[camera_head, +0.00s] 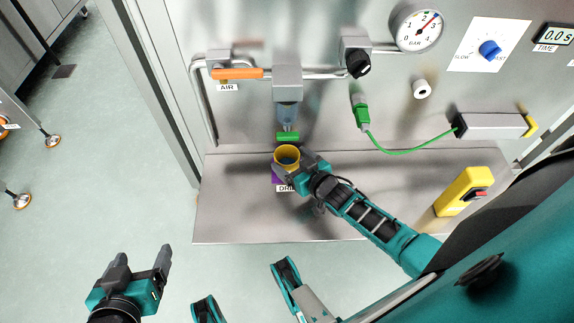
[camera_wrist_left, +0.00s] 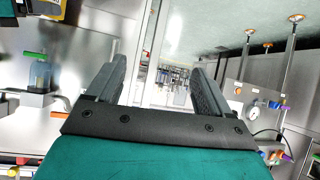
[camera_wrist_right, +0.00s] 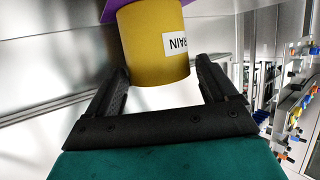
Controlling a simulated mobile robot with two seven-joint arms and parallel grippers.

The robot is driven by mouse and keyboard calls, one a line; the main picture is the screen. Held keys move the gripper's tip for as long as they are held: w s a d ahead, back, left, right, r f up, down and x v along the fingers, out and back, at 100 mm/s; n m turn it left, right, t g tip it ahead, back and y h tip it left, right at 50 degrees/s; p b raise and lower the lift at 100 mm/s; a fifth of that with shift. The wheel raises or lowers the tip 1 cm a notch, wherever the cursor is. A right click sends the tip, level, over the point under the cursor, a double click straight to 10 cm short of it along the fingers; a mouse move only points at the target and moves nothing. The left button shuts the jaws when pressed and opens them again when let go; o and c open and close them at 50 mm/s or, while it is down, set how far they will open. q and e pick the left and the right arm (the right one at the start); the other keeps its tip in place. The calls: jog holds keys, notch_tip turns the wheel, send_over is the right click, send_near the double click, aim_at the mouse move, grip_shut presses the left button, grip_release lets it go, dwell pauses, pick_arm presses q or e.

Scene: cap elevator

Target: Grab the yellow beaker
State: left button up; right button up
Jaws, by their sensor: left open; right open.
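The yellow beaker (camera_head: 287,151) stands upright, open at the top, over a purple block (camera_head: 276,176) on the metal shelf.
A green-tipped nozzle (camera_head: 288,136) hangs just above the beaker. An orange-handled valve (camera_head: 238,73), a black knob (camera_head: 359,65) and a green cable (camera_head: 400,151) are on the panel. A yellow switch box (camera_head: 462,190) stands at the right. The shelf (camera_head: 235,215) is clear at the left.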

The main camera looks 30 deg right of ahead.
aim_at(280, 151)
jog(key=shift+b+x, duration=0.5)
jog(key=shift+x, duration=1.1)
jog(key=shift+r, duration=0.1)
jog(key=shift+c, duration=0.3)
jog(key=c, duration=0.8)
jog(key=shift+d, duration=0.1)
